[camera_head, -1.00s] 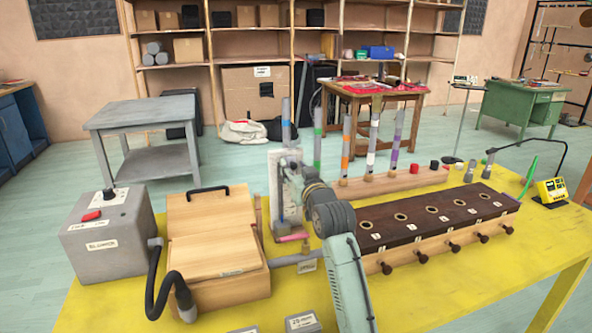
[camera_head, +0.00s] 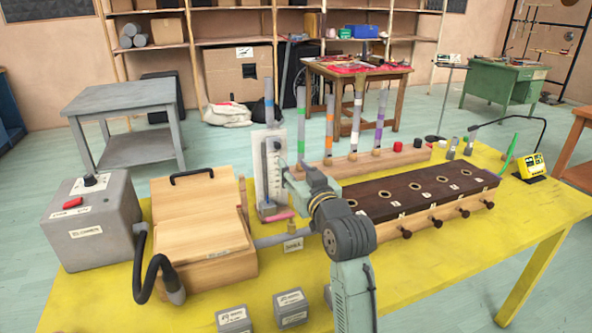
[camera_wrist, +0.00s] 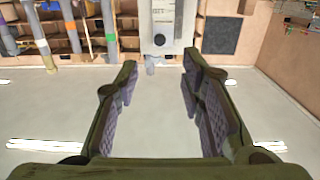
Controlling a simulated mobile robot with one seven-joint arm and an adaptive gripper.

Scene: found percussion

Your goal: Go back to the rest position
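My gripper (camera_wrist: 160,76) is open in the wrist view, its two padded fingers wide apart with nothing between them. Beyond the fingertips stands a white upright panel (camera_wrist: 168,28) with a dark round knob. In the head view my arm rises from the front edge and bends back over the yellow table. The white panel (camera_head: 259,180) stands just beyond the arm's far end there. The gripper's fingers are hard to make out in that view.
A wooden box (camera_head: 204,262) and a grey box with a red button (camera_head: 92,222) stand left of my arm. A dark-topped block with holes (camera_head: 425,192) lies right. Coloured-banded tubes (camera_head: 329,130) stand behind. Small grey boxes (camera_head: 291,308) sit at the front. The yellow table's (camera_head: 470,250) front right is clear.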

